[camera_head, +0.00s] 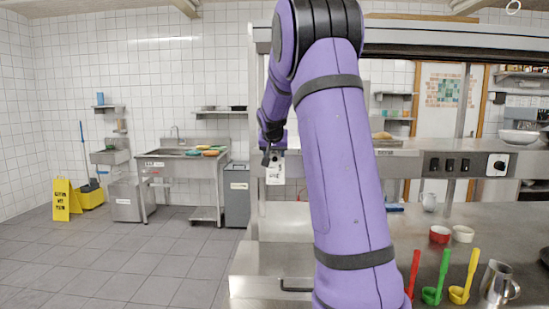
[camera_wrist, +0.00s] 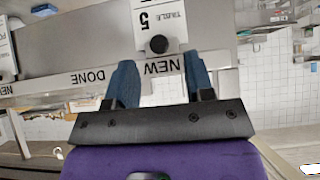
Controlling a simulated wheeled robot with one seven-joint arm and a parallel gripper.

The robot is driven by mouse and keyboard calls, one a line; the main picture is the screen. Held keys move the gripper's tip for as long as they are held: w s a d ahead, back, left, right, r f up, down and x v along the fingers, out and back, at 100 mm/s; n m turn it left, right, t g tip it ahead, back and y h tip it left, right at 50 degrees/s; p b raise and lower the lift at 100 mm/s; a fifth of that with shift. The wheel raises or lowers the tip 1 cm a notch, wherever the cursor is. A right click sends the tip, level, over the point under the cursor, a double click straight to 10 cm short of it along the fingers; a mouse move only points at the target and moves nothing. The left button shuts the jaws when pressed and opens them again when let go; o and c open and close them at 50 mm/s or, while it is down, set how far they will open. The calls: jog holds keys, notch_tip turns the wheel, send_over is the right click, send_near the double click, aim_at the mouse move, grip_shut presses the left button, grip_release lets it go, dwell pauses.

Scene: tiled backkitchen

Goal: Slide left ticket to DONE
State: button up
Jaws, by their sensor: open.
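A white ticket (camera_wrist: 160,18) marked TABLE 5, with a black round knob (camera_wrist: 157,44), hangs on a metal rail in the wrist view, which shows the lettering upside down. The ticket is above a NEW label; a DONE label (camera_wrist: 87,77) is to its left in that view. A second white ticket (camera_wrist: 6,52) is cut off at the left edge. My gripper (camera_wrist: 159,62) is open, its blue fingers apart with the knob between and just beyond their tips. In the head view a ticket (camera_head: 275,173) hangs just below my gripper (camera_head: 268,157); my arm hides much of the rail.
A steel counter (camera_head: 470,225) lies below at the right, with red, green and yellow utensils (camera_head: 440,278), a metal jug (camera_head: 495,284) and small bowls (camera_head: 440,235). A yellow floor sign (camera_head: 62,200) stands far left. The tiled floor between is clear.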

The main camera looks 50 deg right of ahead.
aim_at(275, 157)
jog(key=shift+x, duration=1.65)
grip_shut()
